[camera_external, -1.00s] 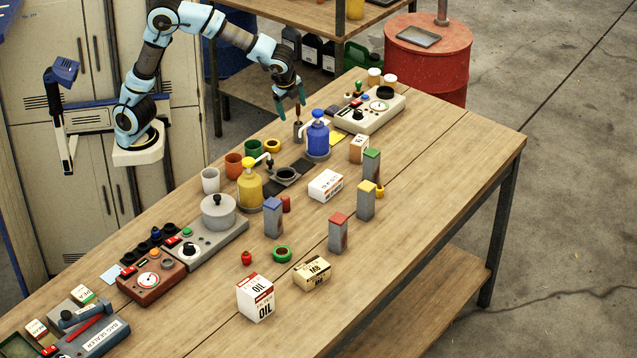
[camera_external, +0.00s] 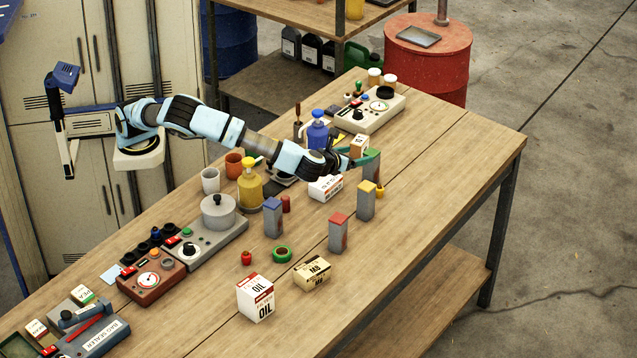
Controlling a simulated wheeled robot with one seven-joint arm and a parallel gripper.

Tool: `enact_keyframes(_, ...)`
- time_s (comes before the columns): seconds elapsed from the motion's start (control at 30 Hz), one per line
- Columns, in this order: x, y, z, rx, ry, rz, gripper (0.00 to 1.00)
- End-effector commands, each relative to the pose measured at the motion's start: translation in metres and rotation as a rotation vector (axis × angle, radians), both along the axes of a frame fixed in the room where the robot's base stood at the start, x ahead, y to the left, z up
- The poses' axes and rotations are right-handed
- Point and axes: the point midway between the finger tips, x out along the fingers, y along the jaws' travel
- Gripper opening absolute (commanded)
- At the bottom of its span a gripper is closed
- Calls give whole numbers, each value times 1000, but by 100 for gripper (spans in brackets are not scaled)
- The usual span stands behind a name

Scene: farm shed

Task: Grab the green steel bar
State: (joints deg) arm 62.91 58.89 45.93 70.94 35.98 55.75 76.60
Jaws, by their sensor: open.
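The green steel bar (camera_external: 372,168) is a grey upright block with a green top, standing on the table right of the middle. My gripper (camera_external: 366,158) is open at the top of this bar, with its teal fingers level and pointing right. One finger overlaps the bar's green top in the picture. I cannot tell whether the fingers touch the bar. The lower part of the bar shows below the fingers.
A yellow-topped bar (camera_external: 366,201), a red-topped bar (camera_external: 338,234) and a blue-topped bar (camera_external: 272,218) stand nearby. A white box (camera_external: 326,189) lies under my wrist. A blue pump bottle (camera_external: 318,128) stands behind my arm. The table's right front (camera_external: 440,180) is clear.

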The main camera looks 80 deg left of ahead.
Motion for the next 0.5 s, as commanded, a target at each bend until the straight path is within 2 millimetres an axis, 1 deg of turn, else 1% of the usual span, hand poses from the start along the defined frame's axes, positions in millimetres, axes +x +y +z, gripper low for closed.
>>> enact_keyframes(0.03,-1,-1,-14,4,3,-2,85)
enact_keyframes(0.2,0,-1,-44,0,0,-1,85)
enact_keyframes(0.37,3,3,-53,-4,-1,2,85)
enact_keyframes(0.5,14,16,-59,-3,0,4,85)
